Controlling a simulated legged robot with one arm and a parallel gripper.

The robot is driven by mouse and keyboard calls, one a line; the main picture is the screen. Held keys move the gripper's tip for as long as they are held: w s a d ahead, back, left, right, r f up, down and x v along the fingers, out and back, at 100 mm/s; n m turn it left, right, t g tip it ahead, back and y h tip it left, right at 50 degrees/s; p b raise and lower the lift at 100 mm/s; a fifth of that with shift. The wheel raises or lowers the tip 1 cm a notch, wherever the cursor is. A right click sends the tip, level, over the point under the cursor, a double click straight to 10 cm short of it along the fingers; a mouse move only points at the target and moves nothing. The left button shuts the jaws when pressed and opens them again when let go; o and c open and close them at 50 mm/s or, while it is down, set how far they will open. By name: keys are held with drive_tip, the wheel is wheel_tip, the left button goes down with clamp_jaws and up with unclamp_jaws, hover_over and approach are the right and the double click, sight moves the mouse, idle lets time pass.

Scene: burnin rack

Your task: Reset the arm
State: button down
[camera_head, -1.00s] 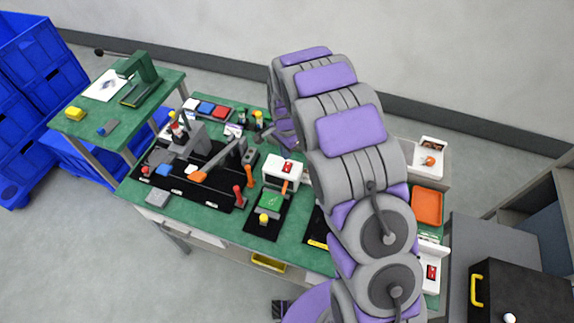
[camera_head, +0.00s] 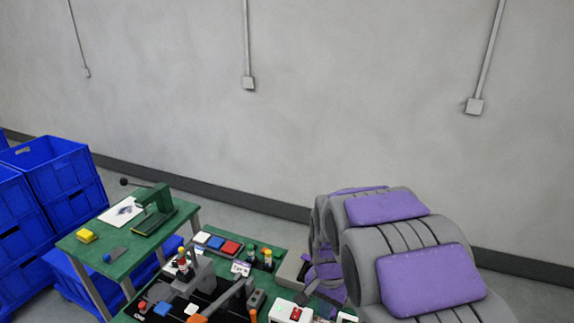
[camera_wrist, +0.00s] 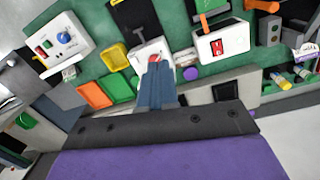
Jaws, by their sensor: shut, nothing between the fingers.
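My arm, grey with purple pads, rises at the lower right of the head view and reaches over the right side of the green workbench (camera_head: 262,236). My gripper (camera_wrist: 158,62) shows in the wrist view as blue-grey fingers closed together with nothing between them. Its tips lie in front of a white box with a red part (camera_wrist: 143,50); I cannot tell whether they touch.
A smaller green side table (camera_head: 120,262) holds a green press (camera_head: 155,208) and a yellow block (camera_head: 87,236). Blue crates (camera_head: 58,180) stand at the far left. The wrist view shows an orange tray (camera_wrist: 93,95), a green tray (camera_wrist: 117,87) and a white box with a blue knob (camera_wrist: 60,42).

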drive_tip(key=s+d+r+n, duration=0.1)
drive_tip(key=s+r+n, duration=0.1)
drive_tip(key=s, duration=0.7)
drive_tip(key=s+d+r+n+b, duration=0.1)
drive_tip(key=s+d+r+n, duration=0.1)
drive_tip(key=s, duration=0.8)
drive_tip(key=s+d+r+n+g, duration=0.1)
drive_tip(key=s+r+n, duration=0.1)
drive_tip(key=s, duration=0.7)
drive_tip(key=shift+s+d+r+n+b, duration=0.2)
drive_tip(key=shift+d+n+b, duration=0.1)
drive_tip(key=shift+n+b, duration=0.15)
